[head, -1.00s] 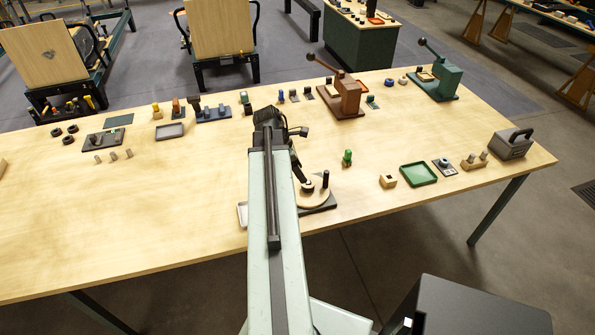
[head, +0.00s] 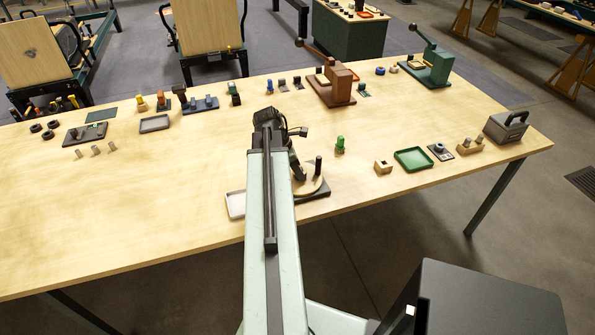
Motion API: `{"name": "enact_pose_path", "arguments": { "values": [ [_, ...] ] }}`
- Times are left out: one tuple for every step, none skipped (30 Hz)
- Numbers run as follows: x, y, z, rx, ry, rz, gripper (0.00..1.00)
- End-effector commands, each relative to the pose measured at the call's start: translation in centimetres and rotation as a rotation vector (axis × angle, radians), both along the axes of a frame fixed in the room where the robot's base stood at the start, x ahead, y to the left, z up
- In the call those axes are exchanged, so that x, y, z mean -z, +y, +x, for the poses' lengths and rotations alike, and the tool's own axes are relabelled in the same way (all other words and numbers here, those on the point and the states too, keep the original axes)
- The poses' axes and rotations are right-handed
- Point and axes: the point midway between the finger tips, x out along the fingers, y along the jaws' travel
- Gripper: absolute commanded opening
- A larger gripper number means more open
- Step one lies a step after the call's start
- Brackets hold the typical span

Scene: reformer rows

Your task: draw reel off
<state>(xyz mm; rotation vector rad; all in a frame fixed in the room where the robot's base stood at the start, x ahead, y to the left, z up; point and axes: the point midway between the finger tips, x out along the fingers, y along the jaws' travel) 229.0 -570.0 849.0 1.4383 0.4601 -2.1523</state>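A round pale wooden disc (head: 312,184), which looks like the reel, lies on a dark base plate (head: 318,194) near the front edge of the bench. A dark upright post (head: 318,166) stands at its far side. My arm reaches out over the bench and covers the left part of the disc and base. My gripper (head: 299,173) is a small dark shape pointing down at the disc's left far side. Whether it touches the disc, and whether its fingers are apart, I cannot tell.
A pale shallow tray (head: 236,205) lies left of my arm. Right of the disc stand a green peg-like piece (head: 340,145), a wooden block (head: 383,167) and a green tray (head: 413,160). A brown lever press (head: 338,88) stands behind. The bench's front left is bare.

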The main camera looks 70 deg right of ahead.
Motion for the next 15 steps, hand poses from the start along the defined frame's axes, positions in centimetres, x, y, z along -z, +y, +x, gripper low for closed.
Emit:
{"name": "enact_pose_path", "arguments": {
  "values": [
    [0.0, 0.0, 0.0, 0.0, 0.0, 0.0, 0.0],
    [0.0, 0.0, 0.0, 0.0, 0.0, 0.0, 0.0],
    [0.0, 0.0, 0.0, 0.0, 0.0, 0.0, 0.0],
    [-0.1, 0.0, 0.0, 0.0, 0.0, 0.0, 0.0],
    [-0.2, 0.0, 0.0, 0.0, 0.0, 0.0, 0.0],
    [-0.3, 0.0, 0.0, 0.0, 0.0, 0.0, 0.0],
    [-0.5, 0.0, 0.0, 0.0, 0.0, 0.0, 0.0],
    [-0.7, 0.0, 0.0, 0.0, 0.0, 0.0, 0.0],
    [-1.0, 0.0, 0.0, 0.0, 0.0, 0.0, 0.0],
    [-1.3, 0.0, 0.0, 0.0, 0.0, 0.0, 0.0],
    [-1.5, 0.0, 0.0, 0.0, 0.0, 0.0, 0.0],
    [-1.8, 0.0, 0.0, 0.0, 0.0, 0.0, 0.0],
    [-2.0, 0.0, 0.0, 0.0, 0.0, 0.0, 0.0],
    [-2.2, 0.0, 0.0, 0.0, 0.0, 0.0, 0.0],
    [-2.5, 0.0, 0.0, 0.0, 0.0, 0.0, 0.0]
  ]
}}
